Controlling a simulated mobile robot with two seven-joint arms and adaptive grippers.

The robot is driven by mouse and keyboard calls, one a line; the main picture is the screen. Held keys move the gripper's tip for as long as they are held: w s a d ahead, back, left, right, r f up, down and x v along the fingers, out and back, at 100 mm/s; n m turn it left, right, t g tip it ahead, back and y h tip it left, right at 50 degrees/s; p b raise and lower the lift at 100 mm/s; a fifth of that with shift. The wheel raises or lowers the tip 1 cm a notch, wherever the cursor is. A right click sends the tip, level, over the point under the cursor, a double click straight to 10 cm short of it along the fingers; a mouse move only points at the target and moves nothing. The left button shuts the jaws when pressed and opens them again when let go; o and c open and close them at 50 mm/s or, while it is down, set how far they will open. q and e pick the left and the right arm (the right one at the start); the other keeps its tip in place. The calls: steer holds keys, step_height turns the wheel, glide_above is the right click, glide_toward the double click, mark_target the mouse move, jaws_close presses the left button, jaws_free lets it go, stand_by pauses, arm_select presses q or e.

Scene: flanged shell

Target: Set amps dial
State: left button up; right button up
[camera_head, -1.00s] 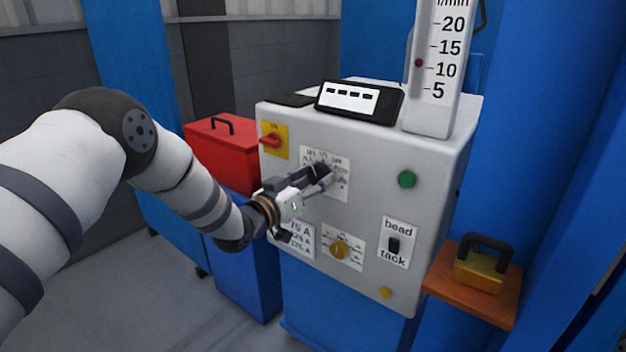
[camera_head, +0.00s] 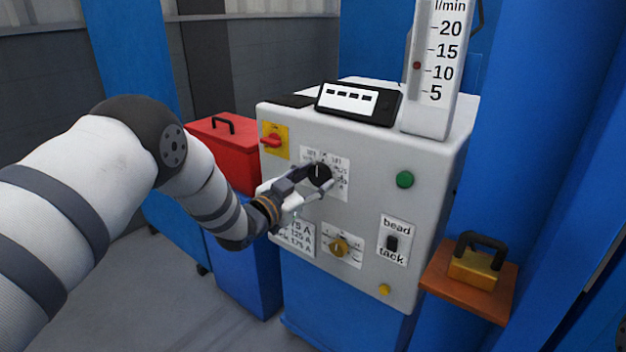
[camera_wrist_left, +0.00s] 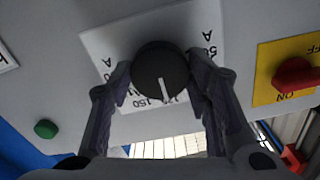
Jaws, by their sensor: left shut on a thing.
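The amps dial is a round black knob (camera_head: 320,174) with a white pointer line, on a white scale plate (camera_head: 341,184) on the grey panel. My left gripper (camera_head: 318,183) is shut on the knob, one finger on each side. In the left wrist view the knob (camera_wrist_left: 160,72) sits between the two fingers (camera_wrist_left: 158,85). That view is upside down. The pointer there aims low, just beside the printed 150, towards a label starting with 12. In the head view it points roughly upward. The fingers hide part of the scale. My right gripper is out of view.
A red switch (camera_head: 271,141) on yellow, a green button (camera_head: 405,179), a yellow knob (camera_head: 339,246) and a bead/tack switch (camera_head: 392,244) share the panel. A red toolbox (camera_head: 228,152) stands left. A shelf (camera_head: 494,304) holds a yellow handled block (camera_head: 477,268) at right.

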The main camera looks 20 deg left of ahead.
arm_select(q)
steer(key=shift+f, duration=0.1)
steer(key=o, duration=1.2)
steer(key=shift+c, duration=0.2)
steer(key=v, duration=1.2)
